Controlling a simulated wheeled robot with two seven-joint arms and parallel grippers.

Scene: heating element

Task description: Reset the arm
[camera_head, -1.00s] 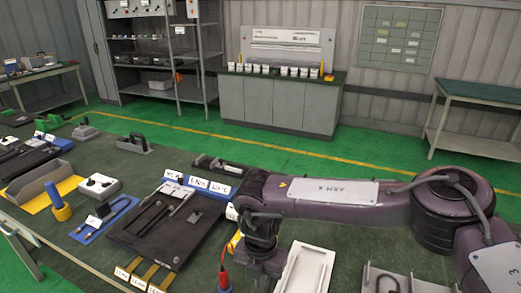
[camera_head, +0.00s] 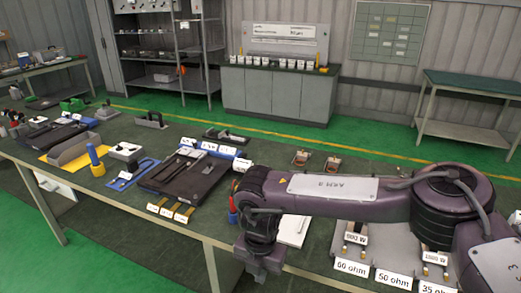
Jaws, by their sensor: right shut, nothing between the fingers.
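My right arm, a dark purple arm, comes in from the right across the front of the workbench. Its gripper (camera_head: 260,266) points down at the bench's front edge, shut and empty; the fingertips are small and dark. The arm hides part of the bench behind it, including part of a white tray (camera_head: 291,229) just right of the gripper. My left gripper is not in view.
The green-topped workbench (camera_head: 135,205) holds a black board (camera_head: 160,181), a blue-handled tool (camera_head: 94,158) and a grey bin (camera_head: 72,149). Resistor plates labelled 60 ohm (camera_head: 351,267) and 50 ohm (camera_head: 392,279) lie by the arm. Green floor shows in front of the bench at left.

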